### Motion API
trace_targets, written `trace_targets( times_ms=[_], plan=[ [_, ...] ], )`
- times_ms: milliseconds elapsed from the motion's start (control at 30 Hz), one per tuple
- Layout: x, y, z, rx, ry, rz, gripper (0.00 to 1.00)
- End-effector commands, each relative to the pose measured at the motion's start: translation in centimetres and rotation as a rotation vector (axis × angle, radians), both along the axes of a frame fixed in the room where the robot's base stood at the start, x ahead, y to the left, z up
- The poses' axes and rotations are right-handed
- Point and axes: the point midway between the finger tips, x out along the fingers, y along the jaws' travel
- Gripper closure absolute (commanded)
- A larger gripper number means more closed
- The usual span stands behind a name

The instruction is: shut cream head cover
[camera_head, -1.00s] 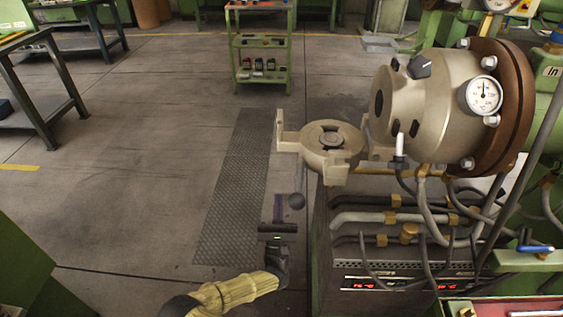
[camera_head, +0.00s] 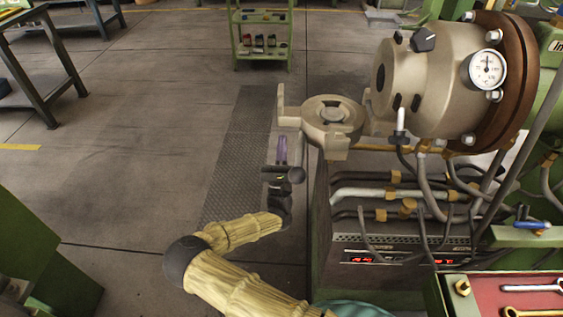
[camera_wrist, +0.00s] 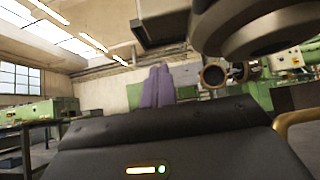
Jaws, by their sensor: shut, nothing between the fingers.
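The cream head cover (camera_head: 333,117) is swung open, standing out to the left of the cream extruder head (camera_head: 430,92) on its hinge. There the underside of what looks like the cover (camera_wrist: 262,28) looms above and to the right, apart from the fingers. I cannot tell whether the gripper touches the handle.
Hoses and pipes (camera_head: 385,193) run below the head, over the machine cabinet. A pressure gauge (camera_head: 487,69) sits on the head. A tray with wrenches (camera_head: 528,290) is at lower right. A green shelf trolley (camera_head: 262,42) stands behind. The floor at left is open.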

Motion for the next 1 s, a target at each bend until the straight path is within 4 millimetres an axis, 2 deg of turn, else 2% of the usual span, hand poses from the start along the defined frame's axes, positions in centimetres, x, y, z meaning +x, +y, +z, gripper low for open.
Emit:
trace_targets(
  times_ms=[33, 133, 300, 600, 633, 733, 1000],
  plan=[
    [0.5, -0.1, 0.7, 0.003, -0.002, -0.002, 1.00],
    [0.3, -0.1, 2.5, 0.003, -0.002, -0.001, 1.00],
    [0.3, -0.1, 4.1, 0.001, 0.000, -0.001, 1.00],
    [0.5, -0.9, 4.3, 0.000, 0.001, -0.016, 1.00],
    [0.3, 0.7, 4.4, 0.003, 0.000, 0.004, 1.00],
    [0.4, -0.3, 4.3, 0.001, 0.001, -0.008, 1.00],
    [0.1, 0.8, 5.1, 0.026, 0.000, 0.011, 1.00]
  ],
)
